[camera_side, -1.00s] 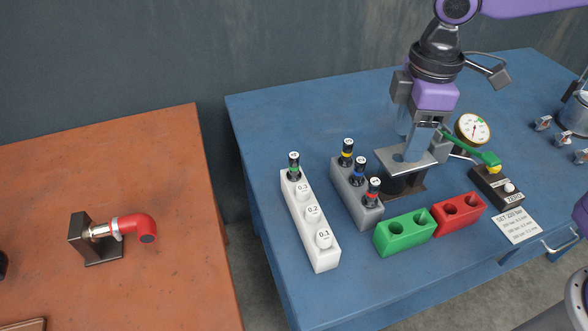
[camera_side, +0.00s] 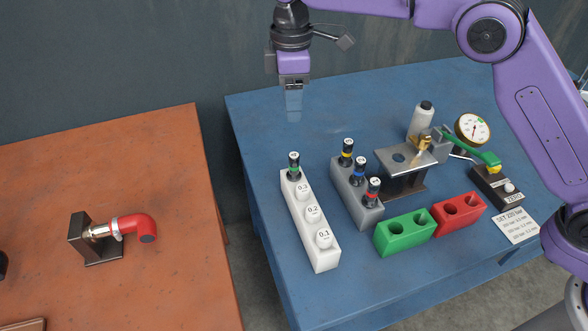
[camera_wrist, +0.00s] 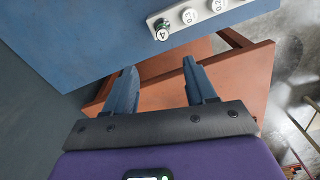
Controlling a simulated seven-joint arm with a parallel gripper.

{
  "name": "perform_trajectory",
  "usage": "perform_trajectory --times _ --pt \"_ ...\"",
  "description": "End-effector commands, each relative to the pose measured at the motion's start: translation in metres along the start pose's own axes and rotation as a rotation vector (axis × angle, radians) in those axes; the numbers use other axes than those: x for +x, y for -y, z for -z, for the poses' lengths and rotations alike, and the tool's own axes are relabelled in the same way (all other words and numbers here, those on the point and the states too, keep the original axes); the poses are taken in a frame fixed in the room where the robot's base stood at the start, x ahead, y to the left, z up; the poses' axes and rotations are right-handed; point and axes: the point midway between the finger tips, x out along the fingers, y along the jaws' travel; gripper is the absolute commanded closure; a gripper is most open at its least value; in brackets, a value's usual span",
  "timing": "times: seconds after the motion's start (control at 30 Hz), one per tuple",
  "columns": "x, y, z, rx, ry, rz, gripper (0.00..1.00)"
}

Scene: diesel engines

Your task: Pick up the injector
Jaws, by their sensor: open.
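Which part the task calls the injector is not marked. Small black-bodied pieces with coloured bands look like candidates: a green-banded one (camera_side: 294,166) at the far end of the white block (camera_side: 294,214), and yellow (camera_side: 346,153), blue (camera_side: 359,172) and red (camera_side: 373,191) ones in the grey block (camera_side: 341,182). A brass piece (camera_side: 424,148) also sits by the test stand (camera_side: 396,171). My gripper (camera_side: 293,116) is open and empty, above the table's back left, behind the green-banded piece. In the wrist view, my fingers (camera_wrist: 160,68) are apart, and the green-banded piece (camera_wrist: 162,31) shows beyond them.
Green (camera_side: 402,245) and red (camera_side: 449,223) two-hole blocks lie in front of the stand. An orange table (camera_side: 180,190) is at the left, across a gap. The blue table's back left is clear.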

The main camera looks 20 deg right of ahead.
Motion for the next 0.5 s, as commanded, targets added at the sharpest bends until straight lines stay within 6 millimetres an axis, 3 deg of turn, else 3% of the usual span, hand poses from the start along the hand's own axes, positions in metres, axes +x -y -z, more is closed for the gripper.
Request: perform_trajectory --times 0.5 --pt "0.09 0.001 -0.001 0.002 0.004 0.003 0.44"
